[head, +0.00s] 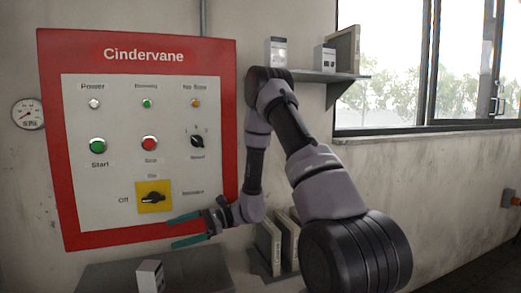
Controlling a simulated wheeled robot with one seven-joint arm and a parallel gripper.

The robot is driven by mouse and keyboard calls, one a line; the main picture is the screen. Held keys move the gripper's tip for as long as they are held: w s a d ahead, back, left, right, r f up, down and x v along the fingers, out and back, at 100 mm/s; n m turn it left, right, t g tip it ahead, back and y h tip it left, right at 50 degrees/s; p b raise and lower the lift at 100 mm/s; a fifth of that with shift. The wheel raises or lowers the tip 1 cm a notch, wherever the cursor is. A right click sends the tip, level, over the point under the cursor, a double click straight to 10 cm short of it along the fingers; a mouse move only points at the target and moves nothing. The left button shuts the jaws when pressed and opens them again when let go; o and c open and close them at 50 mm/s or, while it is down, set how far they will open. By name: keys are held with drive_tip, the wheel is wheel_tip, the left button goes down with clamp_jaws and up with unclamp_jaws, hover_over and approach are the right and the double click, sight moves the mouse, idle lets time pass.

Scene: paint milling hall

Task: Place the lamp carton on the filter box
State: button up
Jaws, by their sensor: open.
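A small white carton with a dark printed side (150,277) stands upright on a grey flat-topped surface (205,268) at the bottom of the head view. Two similar small cartons stand on the wall shelf, a left one (276,52) and a right one (325,58). Their print is too small to read, so I cannot tell which is the lamp carton. I cannot tell for sure which thing is the filter box. My gripper (170,233) is open and empty, its teal fingers pointing left in front of the control panel's lower edge, above and right of the lower carton.
A red-framed Cindervane control panel (230,120) with buttons and a yellow rotary switch (153,197) is on the wall. A flat tan-edged item (346,48) stands on the shelf (350,76). Upright binder-like items (268,243) stand in a grey holder. A gauge (28,113) hangs left.

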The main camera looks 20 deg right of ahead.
drive_tip(key=s+d+r+n+t+h, duration=0.3)
drive_tip(key=s+d+r+n+h, duration=0.2)
drive_tip(key=r, duration=0.8)
drive_tip(key=s+d+r+n+t+h, duration=0.4)
drive_tip(key=s+d+r+h, duration=0.5)
drive_tip(key=s+d+r, duration=0.4)
drive_tip(key=shift+s+r+n, duration=0.4)
drive_tip(key=shift+s+r, duration=0.05)
drive_tip(key=shift+r, duration=0.1)
drive_tip(key=shift+d, duration=0.1)
